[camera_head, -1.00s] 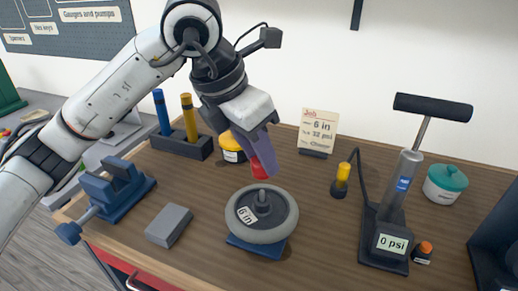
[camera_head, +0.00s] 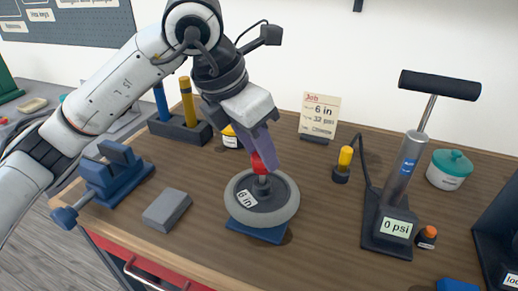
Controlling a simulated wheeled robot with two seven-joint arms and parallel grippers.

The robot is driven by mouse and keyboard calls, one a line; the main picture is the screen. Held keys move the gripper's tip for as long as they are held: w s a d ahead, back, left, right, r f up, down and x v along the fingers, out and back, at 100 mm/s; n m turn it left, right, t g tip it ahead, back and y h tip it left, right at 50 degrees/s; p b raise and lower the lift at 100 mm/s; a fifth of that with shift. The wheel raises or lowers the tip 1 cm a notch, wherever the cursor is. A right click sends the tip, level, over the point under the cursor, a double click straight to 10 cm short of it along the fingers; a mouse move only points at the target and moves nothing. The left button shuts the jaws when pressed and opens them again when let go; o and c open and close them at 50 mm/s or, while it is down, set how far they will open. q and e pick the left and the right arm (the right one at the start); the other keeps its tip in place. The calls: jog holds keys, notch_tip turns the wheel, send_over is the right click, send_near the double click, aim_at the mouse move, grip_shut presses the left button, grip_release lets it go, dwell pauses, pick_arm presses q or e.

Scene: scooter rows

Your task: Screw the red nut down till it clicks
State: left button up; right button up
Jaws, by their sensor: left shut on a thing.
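The red nut (camera_head: 259,165) is between the fingers of my left gripper (camera_head: 262,160), which is shut on it. The nut is at the top of the grey stem (camera_head: 262,184) in the middle of the wheel. Whether its thread has caught on the stem cannot be told. The grey wheel (camera_head: 279,208), labelled "6 in", lies flat on a blue stand (camera_head: 256,235) on the workbench. My right gripper is not in view.
A pump (camera_head: 401,185) reading "0 psi" stands to the right, with a yellow-topped fitting (camera_head: 342,161) beside it. A blue vise (camera_head: 112,175) and a grey block (camera_head: 167,209) are to the left. A job card (camera_head: 319,115) and a tool holder (camera_head: 180,130) stand behind.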

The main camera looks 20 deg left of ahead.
pick_arm(q)
jog(key=shift+f+b, duration=0.3)
jog(key=shift+b, duration=0.25)
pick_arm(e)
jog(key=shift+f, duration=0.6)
pick_arm(q)
jog(key=shift+f+b, duration=1.05)
jog(key=shift+f, duration=0.15)
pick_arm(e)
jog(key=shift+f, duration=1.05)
pick_arm(q)
jog(key=o, duration=1.2)
jog(key=shift+v, duration=0.9)
jog(key=v, duration=0.8)
jog(key=shift+r, duration=0.25)
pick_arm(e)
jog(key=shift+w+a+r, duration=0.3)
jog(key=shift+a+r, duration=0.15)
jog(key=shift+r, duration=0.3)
pick_arm(q)
jog(key=shift+s, duration=0.1)
